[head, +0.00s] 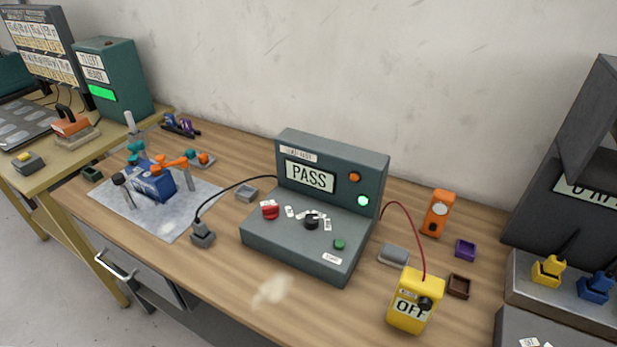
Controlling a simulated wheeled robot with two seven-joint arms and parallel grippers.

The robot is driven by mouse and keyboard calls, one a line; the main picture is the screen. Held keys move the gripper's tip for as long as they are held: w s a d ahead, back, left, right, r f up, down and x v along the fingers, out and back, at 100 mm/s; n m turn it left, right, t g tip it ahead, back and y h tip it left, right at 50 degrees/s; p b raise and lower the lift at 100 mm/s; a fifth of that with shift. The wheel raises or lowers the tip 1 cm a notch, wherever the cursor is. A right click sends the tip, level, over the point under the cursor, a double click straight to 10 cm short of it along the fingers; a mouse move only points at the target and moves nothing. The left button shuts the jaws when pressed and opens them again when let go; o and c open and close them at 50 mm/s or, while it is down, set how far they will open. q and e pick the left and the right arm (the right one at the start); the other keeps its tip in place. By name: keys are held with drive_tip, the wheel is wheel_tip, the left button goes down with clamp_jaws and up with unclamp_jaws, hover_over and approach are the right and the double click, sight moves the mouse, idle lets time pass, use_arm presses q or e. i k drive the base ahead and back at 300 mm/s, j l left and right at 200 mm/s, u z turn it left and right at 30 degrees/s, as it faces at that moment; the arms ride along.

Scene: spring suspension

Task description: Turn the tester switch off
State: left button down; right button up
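The tester (298,245) is a dark grey-green console in the middle of the table. Its upright panel carries a display (310,177) reading PASS, an orange lamp (354,177) and a brightly lit green lamp (363,201). On its sloped deck is a black knob (311,222) with small white labels around it, too small to read. A red mushroom button (270,210) is left of the knob and a green button (339,244) is to its right. Which way the knob points is unclear. Neither of my grippers is in view.
A yellow meter (412,305) reading OFF stands front right, joined by a red cable. A black cable runs to a grey plug block (203,236). An orange device (436,213) stands behind. A blue part (152,184) sits among clamps on a grey mat (170,222).

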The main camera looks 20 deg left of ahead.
sight(270, 211)
drive_tip(key=k+l+u, duration=0.1)
drive_tip(key=u, duration=0.9)
